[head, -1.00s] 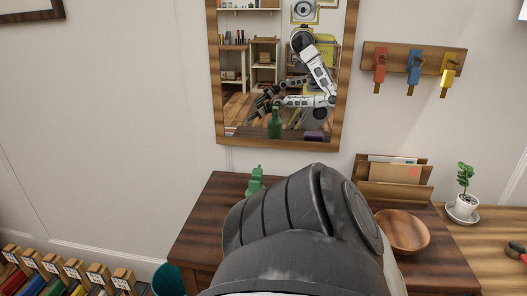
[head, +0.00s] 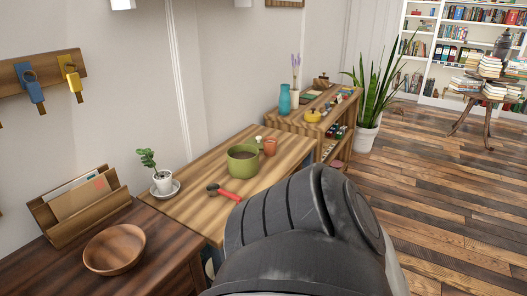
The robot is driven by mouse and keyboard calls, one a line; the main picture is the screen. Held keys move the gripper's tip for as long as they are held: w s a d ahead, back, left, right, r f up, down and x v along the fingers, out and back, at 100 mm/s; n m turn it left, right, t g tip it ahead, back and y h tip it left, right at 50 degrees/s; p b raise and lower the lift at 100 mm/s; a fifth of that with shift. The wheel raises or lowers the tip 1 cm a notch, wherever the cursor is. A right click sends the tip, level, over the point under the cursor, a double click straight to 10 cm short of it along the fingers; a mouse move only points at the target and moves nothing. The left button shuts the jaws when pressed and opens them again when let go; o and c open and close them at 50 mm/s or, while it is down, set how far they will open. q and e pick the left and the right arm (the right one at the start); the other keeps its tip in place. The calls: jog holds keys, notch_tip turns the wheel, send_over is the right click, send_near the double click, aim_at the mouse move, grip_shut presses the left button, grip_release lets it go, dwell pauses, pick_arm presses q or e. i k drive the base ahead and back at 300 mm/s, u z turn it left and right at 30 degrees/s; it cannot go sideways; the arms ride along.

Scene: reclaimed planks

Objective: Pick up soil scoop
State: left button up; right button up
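A small tool with a red handle and a dark head, which looks like the soil scoop (head: 231,195), lies on the light wooden table (head: 190,205), near its front edge. It lies in front of a green pot (head: 243,161). A large dark grey link of my own arm fills the lower middle of the view and covers part of the table's right front. Neither of my grippers shows, and what they hold cannot be seen.
A potted seedling on a saucer (head: 173,191), a small terracotta pot (head: 270,147) and a white-topped bottle (head: 258,141) stand on the table. A wooden bowl (head: 114,250) and a letter holder (head: 82,207) are on the darker table at left. Open floor (head: 440,190) lies right.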

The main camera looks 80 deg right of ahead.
aim_at(213, 190)
jog(key=z, duration=2.65)
